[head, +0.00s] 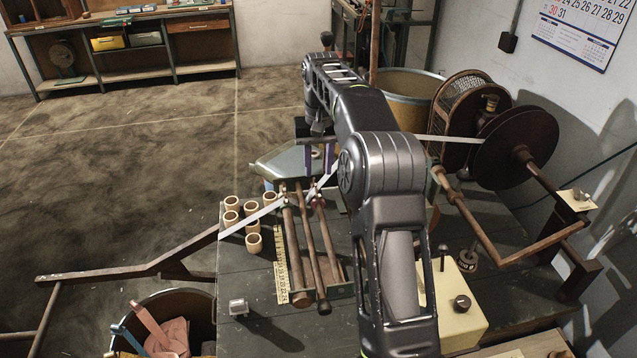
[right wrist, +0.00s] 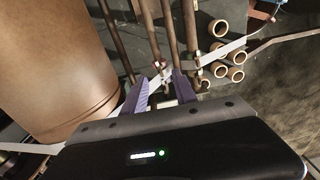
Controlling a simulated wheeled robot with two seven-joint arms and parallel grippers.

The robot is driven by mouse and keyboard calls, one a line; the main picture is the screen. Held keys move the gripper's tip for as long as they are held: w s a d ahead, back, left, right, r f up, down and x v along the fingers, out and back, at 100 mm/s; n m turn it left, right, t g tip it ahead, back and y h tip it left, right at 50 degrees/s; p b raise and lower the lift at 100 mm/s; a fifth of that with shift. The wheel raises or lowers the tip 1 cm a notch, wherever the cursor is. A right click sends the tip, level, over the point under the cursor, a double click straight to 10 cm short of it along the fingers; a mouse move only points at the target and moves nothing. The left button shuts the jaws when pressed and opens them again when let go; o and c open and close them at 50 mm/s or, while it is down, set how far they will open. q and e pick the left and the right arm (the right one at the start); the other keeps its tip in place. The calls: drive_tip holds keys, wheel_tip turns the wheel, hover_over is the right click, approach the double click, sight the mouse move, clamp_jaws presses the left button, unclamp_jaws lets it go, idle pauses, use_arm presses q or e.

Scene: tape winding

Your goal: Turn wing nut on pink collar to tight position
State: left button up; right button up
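The pink collar (head: 318,202) is a small spot of colour on one of the wooden rods, partly crowded by tape and my arm. The wing nut on it is too small to make out in the head view. My right gripper (head: 319,160) has purple fingers and hangs over the far end of the rods. In the right wrist view the right gripper (right wrist: 161,80) has its fingers apart, either side of a small pale fitting near the rods. I cannot tell whether they touch it or whether it is the wing nut. My left gripper is not in view.
White tape (head: 452,139) runs from the large dark reel (head: 513,148) past my arm. Several short wooden tubes (head: 254,243) stand left of the rods beside a ruler (head: 282,265). A yellow block (head: 455,300) stands at right. A barrel (right wrist: 55,60) is close to the gripper's left.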

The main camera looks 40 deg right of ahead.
sight(318, 192)
drive_tip(key=s+n+t+b, duration=0.1)
drive_tip(key=t+b, duration=0.1)
drive_tip(key=b, duration=0.1)
drive_tip(key=s+f+n+t+h+b, duration=0.1)
drive_tip(key=t+b, duration=0.1)
drive_tip(key=b, duration=0.1)
drive_tip(key=shift+s+a+f+h+b, duration=0.1)
drive_tip(key=shift+a+h+b, duration=0.1)
drive_tip(key=shift+h+b, duration=0.15)
drive_tip(key=shift+p+x, duration=0.4)
drive_tip(key=shift+x, duration=3.55)
drive_tip(key=shift+c, duration=0.2)
clamp_jaws()
